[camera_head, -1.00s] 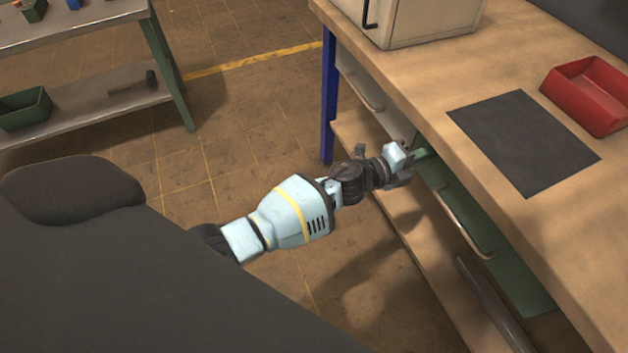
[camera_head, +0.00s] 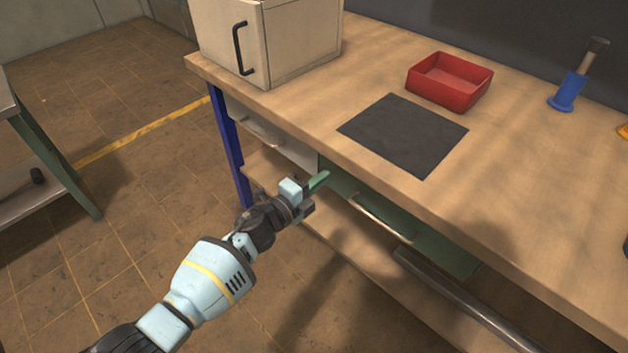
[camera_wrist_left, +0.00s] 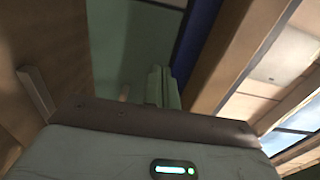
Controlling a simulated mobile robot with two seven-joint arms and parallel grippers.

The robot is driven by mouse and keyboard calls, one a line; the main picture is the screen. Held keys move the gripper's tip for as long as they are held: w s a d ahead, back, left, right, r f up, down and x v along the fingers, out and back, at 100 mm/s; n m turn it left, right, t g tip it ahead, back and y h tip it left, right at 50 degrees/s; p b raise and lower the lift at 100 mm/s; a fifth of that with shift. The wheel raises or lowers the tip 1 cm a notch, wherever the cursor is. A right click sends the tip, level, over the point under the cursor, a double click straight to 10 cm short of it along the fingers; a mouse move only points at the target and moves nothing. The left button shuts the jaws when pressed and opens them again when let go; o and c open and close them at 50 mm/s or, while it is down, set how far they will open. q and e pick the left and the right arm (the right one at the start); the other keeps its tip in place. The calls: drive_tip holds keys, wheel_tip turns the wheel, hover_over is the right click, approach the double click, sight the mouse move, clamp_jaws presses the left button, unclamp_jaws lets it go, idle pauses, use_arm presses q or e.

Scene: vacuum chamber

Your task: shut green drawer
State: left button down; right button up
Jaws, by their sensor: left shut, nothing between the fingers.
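The green drawer (camera_head: 436,250) is under the front edge of the workbench in the head view, with a pale bar handle (camera_head: 382,218) on its front. Its front lies close below the tabletop edge; I cannot tell whether a small gap remains. My left gripper (camera_head: 318,181) is shut and empty, its greenish fingertips close to the drawer's left end. I cannot tell whether they touch it. In the left wrist view the shut fingers (camera_wrist_left: 163,88) point away from the camera, with a dim green surface (camera_wrist_left: 125,40) beyond. My right gripper is out of view.
The wooden bench top (camera_head: 300,115) carries a cabinet (camera_head: 290,45), a black mat (camera_head: 403,134), a red bin (camera_head: 450,82) and a blue-based tool (camera_head: 568,92). A pale drawer (camera_head: 285,143) and a blue leg (camera_head: 226,145) are left of the green drawer.

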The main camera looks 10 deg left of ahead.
use_arm(q)
drive_tip(key=p+v, duration=0.1)
drive_tip(key=v, duration=0.9)
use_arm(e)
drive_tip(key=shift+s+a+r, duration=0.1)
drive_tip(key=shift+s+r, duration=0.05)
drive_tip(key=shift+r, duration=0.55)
use_arm(q)
drive_tip(key=shift+f, duration=0.1)
